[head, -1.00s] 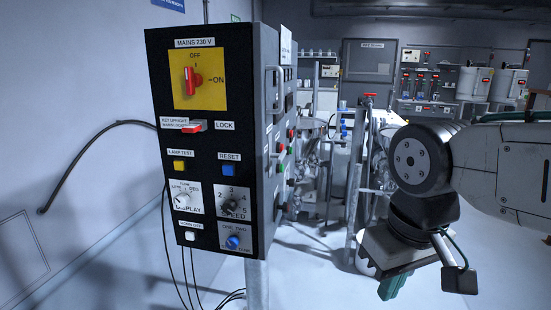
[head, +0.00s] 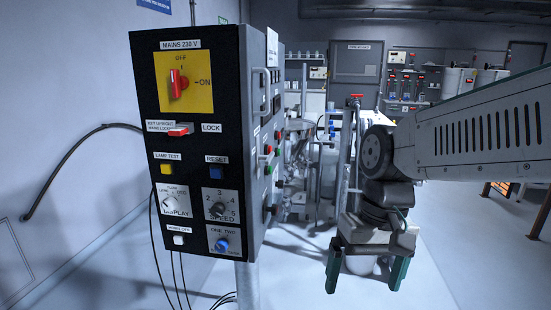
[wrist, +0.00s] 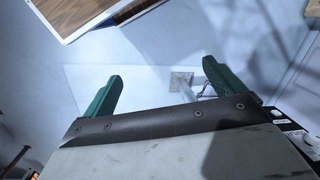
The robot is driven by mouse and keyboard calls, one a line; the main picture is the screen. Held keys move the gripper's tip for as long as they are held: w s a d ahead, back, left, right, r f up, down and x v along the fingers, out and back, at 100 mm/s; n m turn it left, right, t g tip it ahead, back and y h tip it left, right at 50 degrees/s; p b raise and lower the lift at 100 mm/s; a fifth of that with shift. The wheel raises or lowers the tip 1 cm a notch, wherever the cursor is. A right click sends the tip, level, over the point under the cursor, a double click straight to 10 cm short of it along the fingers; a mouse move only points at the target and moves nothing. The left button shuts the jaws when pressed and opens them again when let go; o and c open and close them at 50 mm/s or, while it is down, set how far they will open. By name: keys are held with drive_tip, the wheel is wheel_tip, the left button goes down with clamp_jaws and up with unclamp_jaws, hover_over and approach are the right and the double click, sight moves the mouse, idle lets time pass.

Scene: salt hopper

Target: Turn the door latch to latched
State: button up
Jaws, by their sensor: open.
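A black control box (head: 185,225) stands on a post at the left in the head view. Its narrow right side carries a tall grey handle (head: 263,92) and several small knobs and buttons. I cannot tell which fitting is the door latch. My gripper (head: 365,288) hangs to the right of the box, with its green fingers spread apart and pointing down. It is empty and apart from the box. In the wrist view the two fingers (wrist: 163,68) show over pale floor, and a corner of the box shows at the lower right.
The box front carries a red mains switch (head: 178,84), a red lock lever (head: 180,130) and several knobs. A post with a red top (head: 356,97) and pipework stand behind my gripper. Floor is clear at the lower right. A dark cable (head: 75,150) runs along the left wall.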

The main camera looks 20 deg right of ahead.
drive_tip(key=w+a+m+y, duration=0.2)
drive_tip(key=w+m+y, duration=0.4)
drive_tip(key=w, duration=0.3)
drive_tip(key=m+t+y, duration=0.8)
drive_tip(key=m+t, duration=0.2)
drive_tip(key=m, duration=0.5)
approach(272, 157)
drive_tip(key=a, duration=0.1)
drive_tip(key=x, duration=0.8)
drive_tip(key=shift+w+d, duration=0.1)
drive_tip(key=shift+w, duration=0.2)
drive_tip(key=c, duration=1)
